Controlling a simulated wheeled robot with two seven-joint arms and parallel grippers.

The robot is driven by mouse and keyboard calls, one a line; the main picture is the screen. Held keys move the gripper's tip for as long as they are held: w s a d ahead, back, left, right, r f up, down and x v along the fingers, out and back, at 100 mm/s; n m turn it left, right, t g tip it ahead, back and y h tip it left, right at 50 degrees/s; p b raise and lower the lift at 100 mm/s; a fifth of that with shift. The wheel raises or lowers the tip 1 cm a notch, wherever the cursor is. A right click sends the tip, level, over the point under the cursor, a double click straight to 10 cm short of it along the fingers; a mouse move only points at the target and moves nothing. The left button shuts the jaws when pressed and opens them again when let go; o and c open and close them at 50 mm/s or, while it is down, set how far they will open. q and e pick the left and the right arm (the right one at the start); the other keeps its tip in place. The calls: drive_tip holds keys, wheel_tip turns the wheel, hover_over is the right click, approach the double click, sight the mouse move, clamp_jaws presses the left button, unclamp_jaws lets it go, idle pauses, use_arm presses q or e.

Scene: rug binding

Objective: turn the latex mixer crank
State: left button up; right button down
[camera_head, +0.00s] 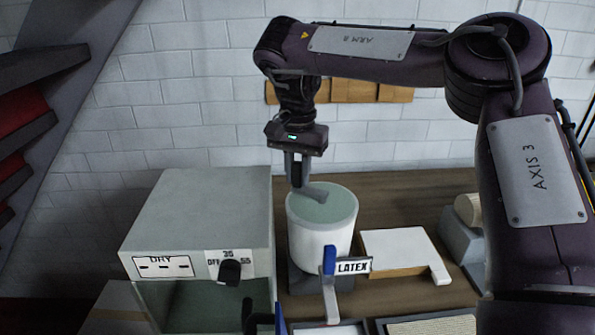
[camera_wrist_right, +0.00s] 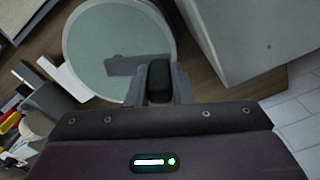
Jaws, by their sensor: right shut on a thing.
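The latex mixer is a white drum (camera_head: 322,248) with a pale green top, standing on the table behind a LATEX label (camera_head: 353,266). Its grey crank arm (camera_head: 316,193) lies across the top and also shows as a grey bar in the right wrist view (camera_wrist_right: 122,65). My right gripper (camera_head: 297,178) points down over the left-rear part of the top. It is shut on the dark crank knob (camera_wrist_right: 158,80), which stands between its fingers. The fingers hide part of the knob in the head view. My left gripper is not in view.
A grey dryer box (camera_head: 200,215) with a black dial (camera_head: 229,272) stands close left of the drum. A white slab (camera_head: 398,249) lies to the right. A tiled wall is behind.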

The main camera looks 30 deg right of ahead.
drive_tip(key=c, duration=1.3)
unclamp_jaws()
wheel_tip(320, 180, up, 8)
drive_tip(key=p, duration=0.8)
drive_tip(key=shift+f, duration=0.1)
